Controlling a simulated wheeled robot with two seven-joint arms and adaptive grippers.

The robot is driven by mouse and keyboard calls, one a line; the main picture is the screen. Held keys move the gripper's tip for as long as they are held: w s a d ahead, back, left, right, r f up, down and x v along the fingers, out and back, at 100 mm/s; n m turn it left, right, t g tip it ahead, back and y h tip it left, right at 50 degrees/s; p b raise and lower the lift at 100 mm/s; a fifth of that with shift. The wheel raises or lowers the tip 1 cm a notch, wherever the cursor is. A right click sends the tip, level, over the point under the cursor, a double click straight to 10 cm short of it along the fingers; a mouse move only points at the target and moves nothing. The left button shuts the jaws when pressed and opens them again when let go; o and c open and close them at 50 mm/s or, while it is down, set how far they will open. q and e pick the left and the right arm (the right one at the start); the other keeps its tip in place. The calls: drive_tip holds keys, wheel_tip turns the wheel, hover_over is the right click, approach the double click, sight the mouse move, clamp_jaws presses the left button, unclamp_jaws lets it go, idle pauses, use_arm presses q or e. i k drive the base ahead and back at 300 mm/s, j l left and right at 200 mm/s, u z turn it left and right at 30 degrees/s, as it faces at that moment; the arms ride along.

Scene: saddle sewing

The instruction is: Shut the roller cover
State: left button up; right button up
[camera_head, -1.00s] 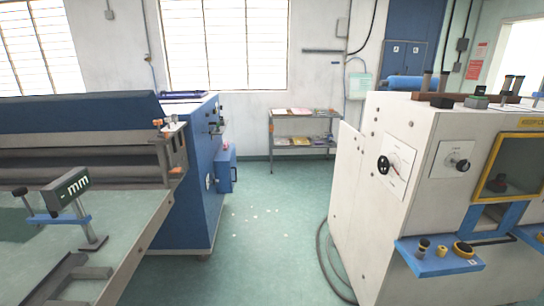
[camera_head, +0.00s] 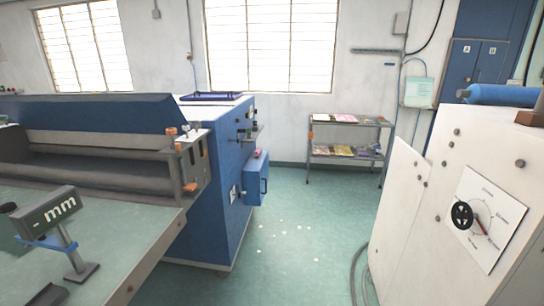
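A blue machine with rollers (camera_head: 90,165) stands at the left. A long blue cover (camera_head: 90,110) slants above the rollers, with a dark gap below it where the rollers show. I cannot tell for certain that this is the roller cover, or how far open it is. Neither of my grippers is in view.
A grey table with a "mm" display (camera_head: 47,218) is in front of the rollers. A white machine with a dial (camera_head: 490,220) stands at the right. A shelf (camera_head: 345,150) stands by the back wall.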

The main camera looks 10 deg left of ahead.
sight(151, 113)
drive_tip(key=i+u, duration=0.85)
drive_tip(key=i+l+u, duration=0.2)
drive_tip(key=u, duration=0.25)
drive_tip(key=i+l+u, duration=0.3)
drive_tip(key=u, duration=0.15)
drive_tip(key=i+l+u, duration=0.2)
drive_tip(key=l+u, duration=0.2)
drive_tip(key=l, duration=0.15)
drive_tip(key=i+l+u, duration=0.2)
drive_tip(key=l+u, duration=0.7)
drive_tip(key=l, duration=0.75)
drive_tip(key=k+l+u, duration=0.1)
drive_tip(key=l, duration=0.3)
drive_tip(key=k+l, duration=0.1)
drive_tip(key=l, duration=0.35)
drive_tip(key=j+u, duration=0.15)
drive_tip(key=i+j+u, duration=0.1)
drive_tip(key=j, duration=0.2)
drive_tip(key=i+j+u, duration=0.15)
drive_tip(key=j+u, duration=0.3)
drive_tip(key=i+j+u, duration=0.2)
drive_tip(key=j+u, duration=0.2)
